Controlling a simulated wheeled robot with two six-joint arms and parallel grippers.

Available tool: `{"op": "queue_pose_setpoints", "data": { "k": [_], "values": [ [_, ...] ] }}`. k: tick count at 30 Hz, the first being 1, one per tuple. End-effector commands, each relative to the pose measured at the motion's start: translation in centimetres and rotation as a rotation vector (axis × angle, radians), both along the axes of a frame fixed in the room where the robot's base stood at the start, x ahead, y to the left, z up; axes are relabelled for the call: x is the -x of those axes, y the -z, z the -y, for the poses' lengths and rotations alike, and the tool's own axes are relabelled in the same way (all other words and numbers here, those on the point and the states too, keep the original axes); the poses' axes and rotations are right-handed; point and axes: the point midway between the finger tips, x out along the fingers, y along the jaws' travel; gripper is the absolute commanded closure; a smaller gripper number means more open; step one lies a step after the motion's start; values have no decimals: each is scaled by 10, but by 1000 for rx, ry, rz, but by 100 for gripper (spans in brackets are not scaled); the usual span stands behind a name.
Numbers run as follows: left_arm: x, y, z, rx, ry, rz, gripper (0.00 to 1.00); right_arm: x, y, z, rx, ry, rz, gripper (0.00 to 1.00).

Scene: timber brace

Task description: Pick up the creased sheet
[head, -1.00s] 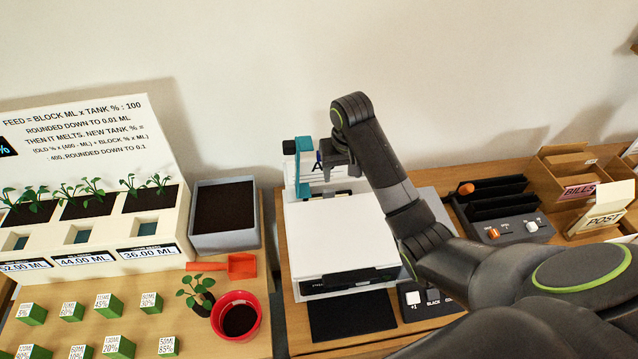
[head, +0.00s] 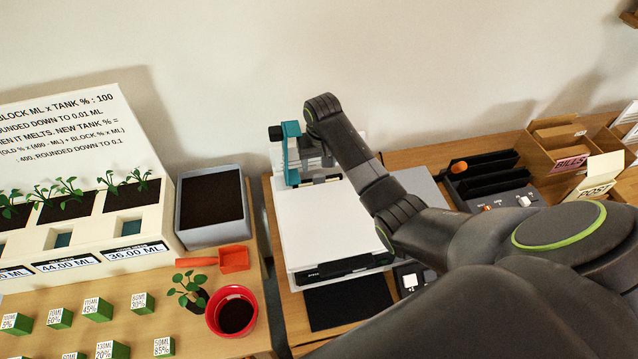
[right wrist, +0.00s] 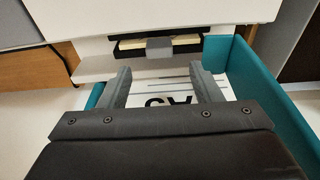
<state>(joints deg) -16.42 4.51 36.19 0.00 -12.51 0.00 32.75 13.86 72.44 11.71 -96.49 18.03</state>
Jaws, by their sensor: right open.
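A white printer (head: 325,230) stands on the wooden table, with a teal bracket (head: 289,155) at its back left. My right gripper (head: 318,170) is over the printer's rear, beside the bracket. In the right wrist view its two fingers (right wrist: 162,85) are spread with nothing held between them. Beyond the fingertips, a dark slot (right wrist: 130,46) in the printer holds a pale yellowish strip, perhaps paper (right wrist: 190,40), with a grey tab across it. A white panel with black print (right wrist: 170,101) shows between and below the fingers. I cannot make out a crease on any sheet. My left gripper is not in view.
A black mat (head: 348,302) lies before the printer. To the right are a black slotted rack (head: 490,178) and open cardboard boxes (head: 565,140). To the left are a soil tray (head: 212,208), red pot (head: 232,312) and several green blocks. A wall stands close behind.

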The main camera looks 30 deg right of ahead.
Motion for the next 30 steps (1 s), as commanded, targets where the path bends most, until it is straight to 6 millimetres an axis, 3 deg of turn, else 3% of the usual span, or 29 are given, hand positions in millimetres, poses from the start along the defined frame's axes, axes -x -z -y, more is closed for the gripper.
{"op": "queue_pose_setpoints", "data": {
  "k": [7,16,26,30],
  "values": [
    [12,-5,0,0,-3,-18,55,0,15,0,0,0,-4,42],
    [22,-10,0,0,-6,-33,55,-2,52,1,0,0,-3,42],
    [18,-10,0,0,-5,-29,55,-3,58,1,1,-1,0,42],
    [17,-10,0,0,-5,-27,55,-3,58,1,1,-1,0,56]
  ]
}}
